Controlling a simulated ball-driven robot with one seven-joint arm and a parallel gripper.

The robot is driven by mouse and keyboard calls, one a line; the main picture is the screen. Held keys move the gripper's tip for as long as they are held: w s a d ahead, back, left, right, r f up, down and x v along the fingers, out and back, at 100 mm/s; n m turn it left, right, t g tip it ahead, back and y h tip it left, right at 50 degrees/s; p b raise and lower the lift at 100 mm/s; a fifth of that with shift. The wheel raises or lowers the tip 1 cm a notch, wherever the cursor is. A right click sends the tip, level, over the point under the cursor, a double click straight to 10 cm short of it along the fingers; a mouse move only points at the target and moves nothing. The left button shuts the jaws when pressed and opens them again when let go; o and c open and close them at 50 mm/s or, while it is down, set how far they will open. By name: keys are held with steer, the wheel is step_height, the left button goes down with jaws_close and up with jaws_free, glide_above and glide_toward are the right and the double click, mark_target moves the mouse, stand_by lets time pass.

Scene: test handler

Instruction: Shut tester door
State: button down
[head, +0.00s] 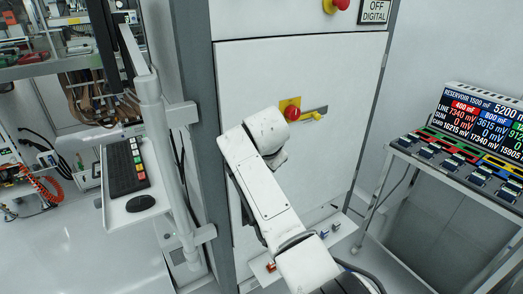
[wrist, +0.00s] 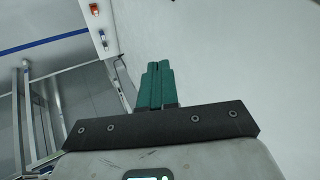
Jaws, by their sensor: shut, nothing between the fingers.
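A large white panel (head: 330,70) that looks like the tester door fills the middle of the head view. It carries a red knob on a yellow plate (head: 290,109) and a yellow-tipped handle (head: 314,114). I cannot tell whether the panel is fully shut. My white arm crosses in front of its lower part, and my gripper is hidden in the head view. In the wrist view my gripper (wrist: 154,68) shows green fingers closed together, with nothing between them. A plain white surface (wrist: 240,60) lies beyond and to the right of the fingers; contact cannot be told.
A grey post (head: 196,90) and an arm-mounted keyboard tray (head: 138,190) stand left of the panel. A low ledge with small switches (head: 325,233) juts out below it. A metal table (head: 450,160) with a display (head: 485,120) stands at right. Floor shows at left.

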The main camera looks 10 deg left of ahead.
steer(key=a+v, duration=0.1)
steer(key=v, duration=0.7)
steer(key=shift+s+r+b, duration=0.2)
steer(key=shift+r+b, duration=0.2)
steer(key=shift+r, duration=0.05)
steer(key=shift+d, duration=0.15)
steer(key=s+d+f+n+g, duration=0.2)
steer(key=s+d+f, duration=0.5)
steer(key=d+f, duration=0.5)
steer(key=s+d+f+n+g, duration=0.1)
steer(key=s+d+f, duration=0.6)
steer(key=d+f, duration=0.5)
steer(key=s+d+f+n+g, duration=0.1)
steer(key=s+d+f, duration=0.2)
steer(key=s, duration=0.8)
steer(key=s+d+f+n+g+h, duration=0.1)
steer(key=s+d+f, duration=0.2)
steer(key=s+d, duration=0.5)
steer(key=s+d+f+n+g, duration=0.1)
steer(key=s+d+f, duration=0.2)
steer(key=s, duration=1)
steer(key=d, duration=0.2)
steer(key=shift+s+d+h, duration=0.3)
steer(key=shift+d+h, duration=0.1)
